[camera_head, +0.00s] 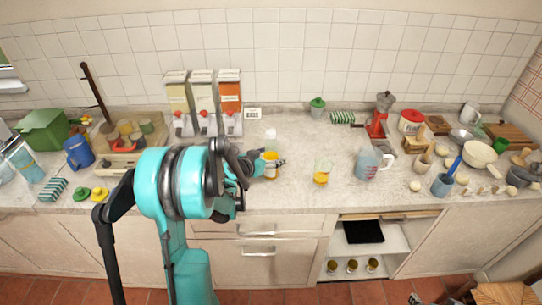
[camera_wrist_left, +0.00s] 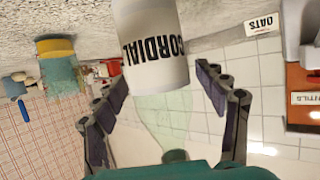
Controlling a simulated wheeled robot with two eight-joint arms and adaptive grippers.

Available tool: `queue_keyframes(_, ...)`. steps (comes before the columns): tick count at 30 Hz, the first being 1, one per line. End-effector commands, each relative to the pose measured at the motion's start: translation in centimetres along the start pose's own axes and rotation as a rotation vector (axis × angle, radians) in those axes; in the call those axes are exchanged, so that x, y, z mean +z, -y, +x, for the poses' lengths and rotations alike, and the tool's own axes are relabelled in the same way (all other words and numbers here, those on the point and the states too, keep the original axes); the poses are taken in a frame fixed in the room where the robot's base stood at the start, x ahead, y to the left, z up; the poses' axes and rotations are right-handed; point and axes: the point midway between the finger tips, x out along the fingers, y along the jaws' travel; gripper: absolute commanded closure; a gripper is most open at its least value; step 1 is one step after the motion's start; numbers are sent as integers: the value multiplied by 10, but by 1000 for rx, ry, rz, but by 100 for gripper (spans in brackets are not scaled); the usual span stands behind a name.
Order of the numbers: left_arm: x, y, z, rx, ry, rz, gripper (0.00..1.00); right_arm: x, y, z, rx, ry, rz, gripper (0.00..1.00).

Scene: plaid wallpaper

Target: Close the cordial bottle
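The cordial bottle (camera_head: 270,144) stands upright near the middle of the counter, with amber showing in its body. In the left wrist view the bottle (camera_wrist_left: 155,55) appears upside down, with a white CORDIAL label and a pale green clear neck. A dark green end (camera_wrist_left: 175,155) of the neck is partly hidden by my gripper body; I cannot tell if it is a cap. My left gripper (camera_head: 262,166) is beside the bottle. Its spread fingers (camera_wrist_left: 162,82) lie on either side of the bottle, with a visible gap on the right. My right gripper is not in view.
A glass (camera_head: 321,173) with orange liquid and a measuring jug (camera_head: 367,164) stand to the right. Dispensers (camera_head: 203,105) and a small OATS sign (camera_head: 252,113) are behind. The counter between bottle and glass is clear. Crowded items fill both ends.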

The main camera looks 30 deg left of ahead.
Motion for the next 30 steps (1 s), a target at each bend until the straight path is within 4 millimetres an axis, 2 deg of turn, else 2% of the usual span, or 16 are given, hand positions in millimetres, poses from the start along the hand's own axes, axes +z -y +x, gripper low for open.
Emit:
queue_keyframes(8, -3, 0, -1, 0, 0, 0, 28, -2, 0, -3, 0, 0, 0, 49)
queue_keyframes(10, -4, 1, -7, -1, 0, -1, 28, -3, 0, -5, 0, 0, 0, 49)
queue_keyframes(24, -4, 1, -101, -3, 0, -2, 28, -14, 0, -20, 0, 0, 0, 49)
queue_keyframes(30, -4, 0, -119, -1, 0, 0, 28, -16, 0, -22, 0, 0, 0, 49)
